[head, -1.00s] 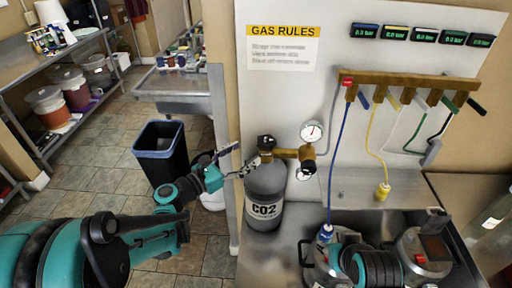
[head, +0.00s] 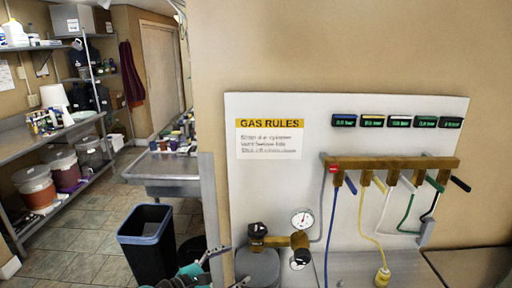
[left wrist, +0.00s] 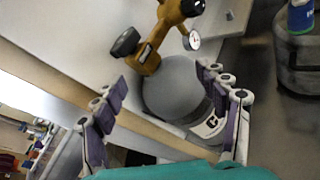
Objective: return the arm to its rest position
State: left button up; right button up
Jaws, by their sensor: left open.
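My left gripper (left wrist: 165,115) is open in the left wrist view, with its two fingers spread apart and nothing between them but the view of the grey CO2 cylinder (left wrist: 180,90) beyond. In the head view the left gripper (head: 205,268) shows at the bottom edge, left of the CO2 cylinder (head: 257,268), mostly cut off by the frame. The cylinder has a black valve knob (head: 257,230) and a brass regulator (head: 280,241) with a round gauge (head: 302,219). My right gripper is not in view.
A dark bin (head: 147,245) stands on the tiled floor at the left. A brown manifold (head: 395,163) with several coloured hoses hangs on the white wall panel (head: 290,185). A metal sink table (head: 168,172) and shelves with buckets (head: 35,188) stand further back.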

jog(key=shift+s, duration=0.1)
pick_arm(q)
jog(key=s+a+f+m+g+y, duration=0.1)
jog(key=s+a+f+m+y, duration=0.2)
jog(key=s+m, duration=0.6)
jog(key=s+a+f+m+g+y, duration=0.2)
jog(key=s+a+f+m+y, duration=0.2)
jog(key=s+a+m+y, duration=0.3)
jog(key=s+m, duration=0.2)
jog(key=m, duration=0.3)
jog(key=shift+a+m+g+y, duration=0.3)
jog(key=shift+a+y, duration=0.05)
jog(key=shift+y, duration=0.05)
jog(key=shift+f, duration=0.1)
